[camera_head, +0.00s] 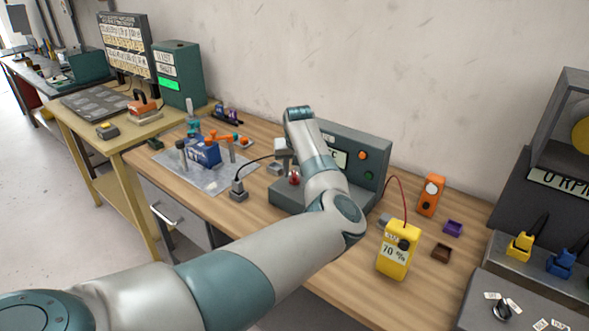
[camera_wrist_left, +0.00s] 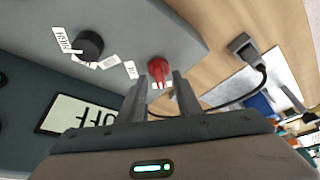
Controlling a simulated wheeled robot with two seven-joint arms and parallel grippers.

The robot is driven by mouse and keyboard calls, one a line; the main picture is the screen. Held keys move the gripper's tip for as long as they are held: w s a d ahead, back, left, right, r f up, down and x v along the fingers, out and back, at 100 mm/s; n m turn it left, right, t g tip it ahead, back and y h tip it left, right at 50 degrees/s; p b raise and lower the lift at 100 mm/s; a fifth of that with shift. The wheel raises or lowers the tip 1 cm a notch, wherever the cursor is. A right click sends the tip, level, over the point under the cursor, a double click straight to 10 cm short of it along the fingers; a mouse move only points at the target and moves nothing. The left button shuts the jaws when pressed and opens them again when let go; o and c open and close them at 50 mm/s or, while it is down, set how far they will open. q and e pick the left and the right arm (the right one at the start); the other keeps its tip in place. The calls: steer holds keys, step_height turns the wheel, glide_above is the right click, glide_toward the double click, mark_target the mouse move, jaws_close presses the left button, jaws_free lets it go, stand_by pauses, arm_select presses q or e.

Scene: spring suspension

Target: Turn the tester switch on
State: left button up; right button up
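The tester is a grey-green box (camera_head: 377,157) with a lower front deck, standing on the wooden bench. Its red switch (camera_head: 294,178) sits on the left part of the deck; it also shows in the left wrist view (camera_wrist_left: 158,70). In that view the tester's display (camera_wrist_left: 80,116) shows upside down and reads OFF. My left gripper (camera_head: 284,157) points down just above the red switch. In the left wrist view its two fingers (camera_wrist_left: 163,84) are apart, with the red switch at or just beyond the tips; contact cannot be told. My left forearm hides part of the tester. My right gripper is out of view.
A black knob (camera_wrist_left: 88,45) with white labels is beside the red switch. A grey plug block (camera_head: 238,188) with a black cable stands left of the tester. A yellow meter (camera_head: 396,252) and orange device (camera_head: 431,194) stand to the right, with small bins nearby.

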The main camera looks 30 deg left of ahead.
arm_select(q)
steer(key=shift+f, duration=0.2)
jaws_close()
